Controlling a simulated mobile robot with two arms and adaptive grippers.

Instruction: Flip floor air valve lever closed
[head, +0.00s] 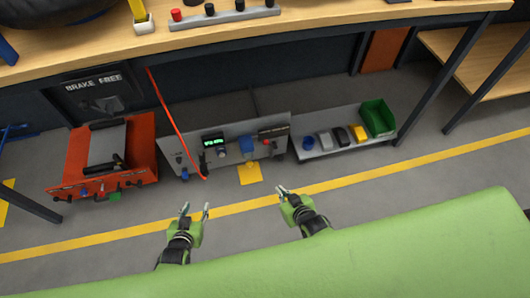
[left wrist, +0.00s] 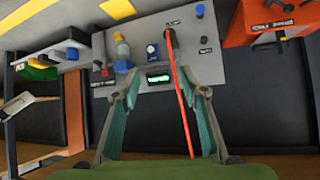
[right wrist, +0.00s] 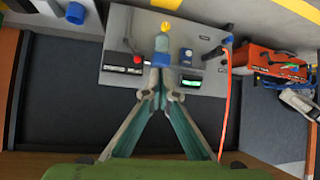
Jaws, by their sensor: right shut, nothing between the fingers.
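The grey panel unit (head: 188,148) stands on the floor under the bench. A red hose (head: 177,124) runs down to a dark fitting at its left front. A dark lever-like part (right wrist: 212,53) shows beside the hose in the right wrist view; I cannot tell its position or whether it is the valve lever.
A red machine (head: 140,150) stands left of the panel, under a "BRAKE FREE" sign (head: 92,84). A low shelf to the right holds a green bin (head: 378,118) and small parts. The bench edge (head: 330,32) overhangs. The floor before the panel is clear.

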